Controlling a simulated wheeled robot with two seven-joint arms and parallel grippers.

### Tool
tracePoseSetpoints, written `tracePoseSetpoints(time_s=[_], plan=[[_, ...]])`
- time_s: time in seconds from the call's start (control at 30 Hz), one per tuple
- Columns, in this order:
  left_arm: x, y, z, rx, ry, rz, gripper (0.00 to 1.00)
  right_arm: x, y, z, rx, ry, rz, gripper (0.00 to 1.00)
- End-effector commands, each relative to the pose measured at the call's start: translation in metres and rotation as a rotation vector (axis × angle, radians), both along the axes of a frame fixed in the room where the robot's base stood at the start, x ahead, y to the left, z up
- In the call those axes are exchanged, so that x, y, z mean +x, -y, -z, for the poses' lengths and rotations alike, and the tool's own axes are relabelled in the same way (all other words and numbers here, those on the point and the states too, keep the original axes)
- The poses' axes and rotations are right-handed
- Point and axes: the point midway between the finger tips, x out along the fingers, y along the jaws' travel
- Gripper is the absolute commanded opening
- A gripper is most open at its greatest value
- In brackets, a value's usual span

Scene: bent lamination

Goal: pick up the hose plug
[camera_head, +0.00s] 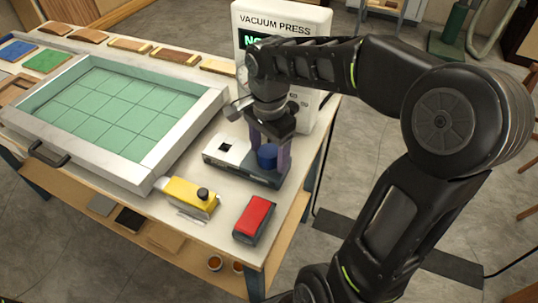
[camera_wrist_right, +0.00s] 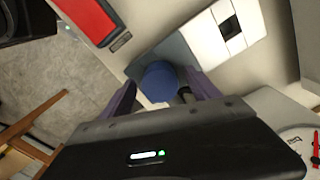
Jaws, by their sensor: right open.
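The hose plug appears to be the blue cylinder (camera_head: 267,156), standing on the right part of a black-and-white box (camera_head: 228,152) near the right edge of the table. My right gripper (camera_head: 270,150) points down over it with its purple fingers apart, one on each side of the plug. In the right wrist view the blue plug (camera_wrist_right: 159,82) lies between the two open fingers (camera_wrist_right: 160,98). I cannot tell whether either finger touches it. My left gripper is not in view.
The vacuum press (camera_head: 285,20) stands just behind the gripper. A yellow bottle (camera_head: 190,194) and a red-topped block (camera_head: 254,218) lie in front of the box. A framed tray with a green grid (camera_head: 200,112) fills the table's left. Sample strips (camera_head: 176,55) line the back.

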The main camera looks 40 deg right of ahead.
Motion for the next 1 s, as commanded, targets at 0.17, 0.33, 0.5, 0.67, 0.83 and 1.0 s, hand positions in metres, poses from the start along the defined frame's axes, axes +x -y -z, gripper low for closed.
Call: tracePoseSetpoints(time_s=[0.17,0.33,0.5,0.67,0.83,1.0], plan=[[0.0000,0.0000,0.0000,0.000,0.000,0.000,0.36,0.0001,0.0000,-0.0004,0.000,0.000,0.000,0.71],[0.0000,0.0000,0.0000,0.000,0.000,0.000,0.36,0.0001,0.0000,-0.0005,0.000,0.000,-0.001,0.71],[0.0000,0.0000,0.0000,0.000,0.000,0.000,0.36,0.0001,0.0000,-0.0005,0.000,0.000,-0.001,0.62],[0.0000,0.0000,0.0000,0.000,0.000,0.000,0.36,0.0001,-0.0001,-0.0005,0.000,0.000,-0.001,0.48],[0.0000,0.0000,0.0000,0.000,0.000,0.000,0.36,0.0001,0.0000,-0.0005,0.000,0.000,-0.001,0.35],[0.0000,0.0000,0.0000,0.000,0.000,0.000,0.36,0.0000,0.0000,-0.0005,0.000,0.000,-0.001,0.21]])
